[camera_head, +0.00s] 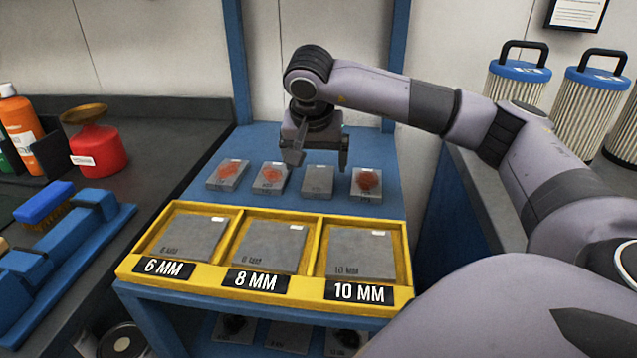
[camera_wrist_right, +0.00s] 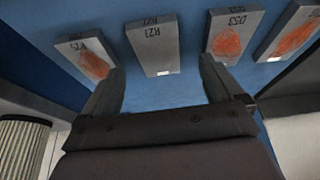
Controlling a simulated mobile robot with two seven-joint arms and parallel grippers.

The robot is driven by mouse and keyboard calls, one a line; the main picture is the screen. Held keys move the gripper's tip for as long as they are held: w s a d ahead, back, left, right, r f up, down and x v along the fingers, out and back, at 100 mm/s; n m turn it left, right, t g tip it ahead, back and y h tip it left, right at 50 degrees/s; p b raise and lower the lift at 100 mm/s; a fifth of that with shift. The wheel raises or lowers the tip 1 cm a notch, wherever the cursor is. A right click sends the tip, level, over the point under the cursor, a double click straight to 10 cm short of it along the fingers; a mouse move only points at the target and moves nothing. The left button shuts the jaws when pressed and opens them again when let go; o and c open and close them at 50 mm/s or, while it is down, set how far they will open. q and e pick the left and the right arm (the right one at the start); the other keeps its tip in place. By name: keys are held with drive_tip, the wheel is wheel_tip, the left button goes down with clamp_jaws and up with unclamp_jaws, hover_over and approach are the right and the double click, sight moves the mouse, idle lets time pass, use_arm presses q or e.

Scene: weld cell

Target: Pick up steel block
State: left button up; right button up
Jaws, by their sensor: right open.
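Several grey steel blocks lie in a row on the blue surface behind the yellow tray. A plain one (camera_head: 318,180) lies between blocks with orange-red marks: the far left block (camera_head: 228,174), the second block (camera_head: 270,178) and the right block (camera_head: 367,184). My right gripper (camera_head: 319,158) is open and empty, pointing down above the row, over the plain block. In the right wrist view, the plain block (camera_wrist_right: 154,45) shows ahead, between the open fingertips (camera_wrist_right: 162,68), with marked blocks on both sides. My left gripper is not in view.
A yellow tray (camera_head: 265,298) in front has compartments labelled 6 MM, 8 MM and 10 MM, each holding a grey plate. Blue posts (camera_head: 237,60) rise behind. Left counter: red container (camera_head: 98,150), orange bottle (camera_head: 20,125), blue brush (camera_head: 45,203). Filter cylinders (camera_head: 590,105) stand right.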

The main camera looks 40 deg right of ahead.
sight(318, 178)
drive_tip(key=x, duration=0.5)
drive_tip(key=shift+s+d, duration=0.1)
drive_tip(key=shift+s, duration=0.05)
drive_tip(key=c, duration=1.5)
drive_tip(key=shift+r, duration=0.15)
clamp_jaws()
